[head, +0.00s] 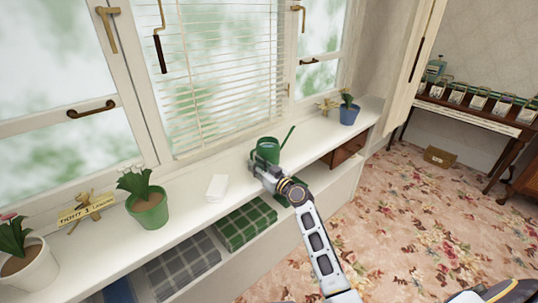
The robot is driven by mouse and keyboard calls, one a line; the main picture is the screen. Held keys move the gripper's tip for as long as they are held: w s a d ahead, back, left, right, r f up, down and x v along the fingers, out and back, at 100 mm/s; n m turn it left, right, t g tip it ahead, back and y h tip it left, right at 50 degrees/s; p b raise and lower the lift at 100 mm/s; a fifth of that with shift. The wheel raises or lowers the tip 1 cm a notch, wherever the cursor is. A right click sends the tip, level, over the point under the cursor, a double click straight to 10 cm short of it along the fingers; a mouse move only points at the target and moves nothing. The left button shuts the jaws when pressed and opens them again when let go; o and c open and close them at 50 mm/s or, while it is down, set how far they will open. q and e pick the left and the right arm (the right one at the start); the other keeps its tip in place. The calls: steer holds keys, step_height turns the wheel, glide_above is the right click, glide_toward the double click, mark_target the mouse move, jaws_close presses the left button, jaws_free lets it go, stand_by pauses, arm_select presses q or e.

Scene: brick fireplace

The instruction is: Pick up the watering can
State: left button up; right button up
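The green watering can (268,148) stands on the white windowsill shelf, with its thin spout pointing up to the right. My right gripper (262,168) is at the near side of the can and covers its lower part. The fingers are small and overlap the can, so I cannot tell whether they touch it or are open or shut. My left gripper is not in view.
The white shelf (185,222) also bears a green pot (148,212), a white pot (28,271), a small sign (86,208), a white block (217,187) and a blue pot (348,115). Folded plaid cloths (245,223) lie below.

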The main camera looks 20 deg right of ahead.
steer(key=shift+x, duration=0.8)
steer(key=shift+w+a, duration=0.15)
steer(key=shift+w, duration=0.2)
steer(key=shift+w+a, duration=0.15)
steer(key=shift+w, duration=0.2)
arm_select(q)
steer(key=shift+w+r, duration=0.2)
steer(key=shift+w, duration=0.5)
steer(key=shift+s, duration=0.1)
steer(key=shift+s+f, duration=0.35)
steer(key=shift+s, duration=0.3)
arm_select(e)
jaws_close()
